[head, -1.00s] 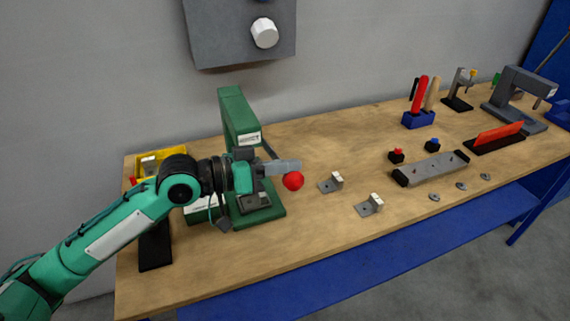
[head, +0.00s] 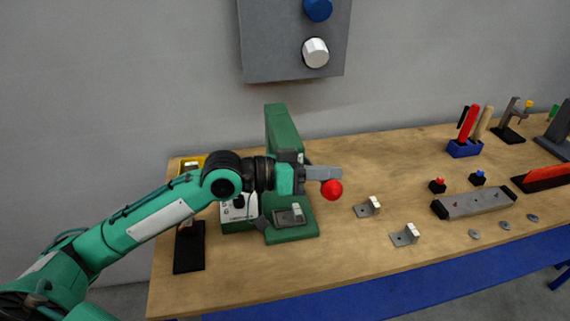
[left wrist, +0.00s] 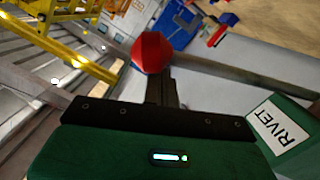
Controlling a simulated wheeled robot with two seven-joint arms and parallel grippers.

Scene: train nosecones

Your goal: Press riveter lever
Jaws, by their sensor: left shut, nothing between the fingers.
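The green riveter (head: 284,128) stands upright on the left part of the workbench. Its red ball knob (head: 332,190) marks the end of the lever, whose bar is mostly hidden behind my gripper. My left gripper (head: 338,173) is shut and empty, its fingertips just above the knob; I cannot tell if they touch. In the left wrist view the red knob (left wrist: 151,53) sits at the tip of the dark shut fingers, and the riveter's RIVET label (left wrist: 279,126) shows at the right. A small metal bracket (head: 297,211) sits on the riveter's base. My right gripper is out of view.
Two metal brackets (head: 405,235) lie right of the riveter on the workbench (head: 350,265). A grey bar (head: 474,203), red and blue knobbed pieces and several washers lie farther right. A grey wall panel (head: 290,45) hangs above. A yellow bin (head: 190,163) is behind my arm.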

